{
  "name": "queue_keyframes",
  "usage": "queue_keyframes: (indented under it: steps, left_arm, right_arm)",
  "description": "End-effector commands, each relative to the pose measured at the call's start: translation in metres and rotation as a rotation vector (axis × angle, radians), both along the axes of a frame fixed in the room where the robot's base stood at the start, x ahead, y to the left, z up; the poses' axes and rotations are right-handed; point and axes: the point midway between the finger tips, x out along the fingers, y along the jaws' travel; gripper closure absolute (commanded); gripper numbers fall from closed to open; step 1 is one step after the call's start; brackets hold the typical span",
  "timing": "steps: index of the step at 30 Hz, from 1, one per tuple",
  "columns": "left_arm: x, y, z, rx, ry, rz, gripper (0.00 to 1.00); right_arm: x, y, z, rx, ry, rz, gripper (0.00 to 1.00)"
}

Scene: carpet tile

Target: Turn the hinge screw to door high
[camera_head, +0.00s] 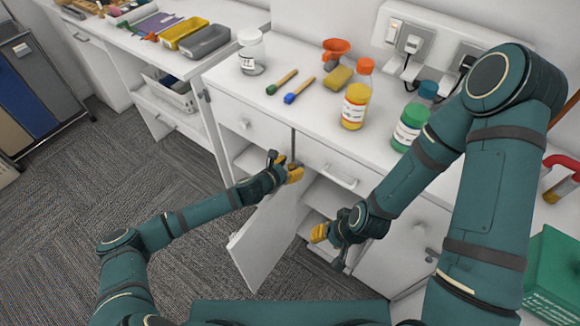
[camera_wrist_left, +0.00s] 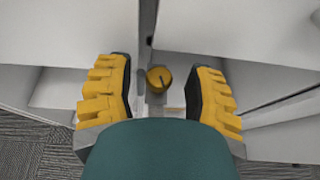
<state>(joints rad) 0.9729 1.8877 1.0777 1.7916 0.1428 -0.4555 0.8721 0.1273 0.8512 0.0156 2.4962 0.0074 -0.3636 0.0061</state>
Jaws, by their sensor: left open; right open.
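In the left wrist view a round brass-yellow hinge screw (camera_wrist_left: 158,77) with a dark slot in its face sits at the cabinet front. My left gripper (camera_wrist_left: 161,92) is open, with one yellow padded finger on each side of the screw and a gap to each. In the head view my left gripper (camera_head: 286,167) is at the cabinet front, just under the counter drawers, and hides the screw. A white cabinet door (camera_head: 265,240) hangs open below it. My right gripper (camera_head: 326,243) is open and empty, lower and to the right, in front of the cabinet.
A drawer handle (camera_head: 340,177) sticks out near my left gripper. Carpet is clear at left.

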Motion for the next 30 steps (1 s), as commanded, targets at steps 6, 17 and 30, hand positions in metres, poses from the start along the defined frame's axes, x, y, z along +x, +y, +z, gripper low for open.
queue_keyframes:
  steps: [6,17,30]
  left_arm:
    - [-0.0001,0.0003,0.0001,0.0,0.0,0.0,0.93]
    - [0.0002,0.0005,0.0002,0.001,-0.001,-0.004,1.0]
    - [0.0015,0.0009,0.0004,0.003,-0.003,-0.167,1.0]
  right_arm:
    - [0.0001,0.0,0.0,0.0,0.0,0.0,0.53]
    - [0.0002,-0.0001,0.0001,0.0,-0.001,0.0,0.53]
    - [0.0008,-0.0002,0.0011,0.0,-0.002,-0.002,0.53]
